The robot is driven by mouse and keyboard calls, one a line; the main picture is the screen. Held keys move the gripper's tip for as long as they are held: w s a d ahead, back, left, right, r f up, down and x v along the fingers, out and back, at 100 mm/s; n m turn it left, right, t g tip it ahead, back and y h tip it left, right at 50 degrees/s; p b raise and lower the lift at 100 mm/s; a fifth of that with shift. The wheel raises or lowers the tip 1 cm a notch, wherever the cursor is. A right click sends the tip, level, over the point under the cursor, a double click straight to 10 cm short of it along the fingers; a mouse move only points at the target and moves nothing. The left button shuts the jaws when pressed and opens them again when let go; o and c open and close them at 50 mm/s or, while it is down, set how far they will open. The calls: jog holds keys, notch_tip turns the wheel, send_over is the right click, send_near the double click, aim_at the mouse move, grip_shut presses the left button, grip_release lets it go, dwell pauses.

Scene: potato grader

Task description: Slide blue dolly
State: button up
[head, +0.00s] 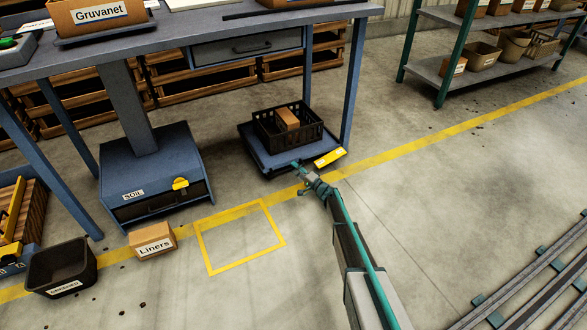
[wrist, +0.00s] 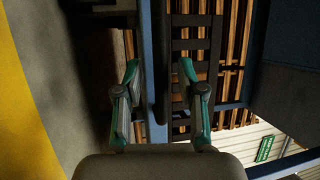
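The blue dolly (head: 257,152) is low on the floor under the workbench. A black crate (head: 268,131) with a small cardboard box (head: 287,119) in it stands on the dolly. A yellow plate (head: 330,158) shows at its front right. My gripper (head: 298,167) is at the dolly's front edge in the head view; contact cannot be told. In the wrist view my gripper (wrist: 160,68) has its two fingers apart, with a dark bar (wrist: 162,95) showing between them. The crate's slatted side (wrist: 193,45) shows beyond the right finger. The dolly's wheels are hidden.
A yellow floor outline (head: 240,236) lies empty in front of the bench. A blue SOIL unit (head: 150,175), a Liners box (head: 153,241) and a dark bin (head: 62,268) stand left. A bench leg (head: 354,82) is close right of the dolly.

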jog(key=v, duration=1)
jog(key=shift+s+d+f, duration=0.1)
jog(key=shift+s+d, duration=0.15)
